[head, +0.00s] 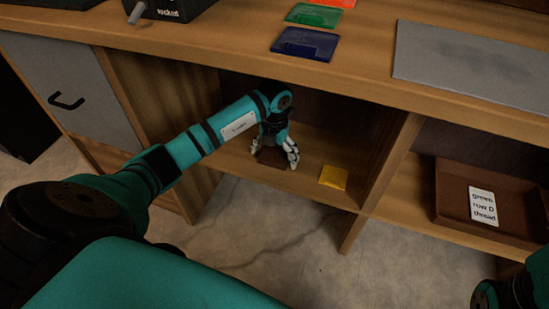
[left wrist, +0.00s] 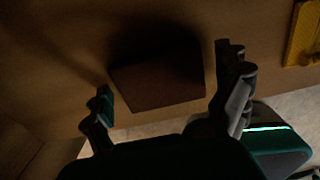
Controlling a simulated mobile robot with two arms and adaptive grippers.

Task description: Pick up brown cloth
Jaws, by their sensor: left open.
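The brown cloth (head: 272,158) is a small dark flat piece on the shelf board under the counter, partly hidden by my left gripper in the head view. In the left wrist view the brown cloth (left wrist: 160,85) lies between the fingers as a dark reddish-brown patch, its far part in shadow. My left gripper (head: 275,153) reaches down into the shelf bay with its fingers apart, one on each side of the cloth. In the left wrist view my left gripper (left wrist: 168,78) is open and empty. The cloth lies on the board.
A yellow piece (head: 334,177) lies on the same shelf, right of the cloth. A wooden divider (head: 392,158) separates this bay from one with a brown labelled tray (head: 470,222). The counter (head: 210,45) overhangs above, bearing a blue piece (head: 305,44) and a grey mat (head: 470,57).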

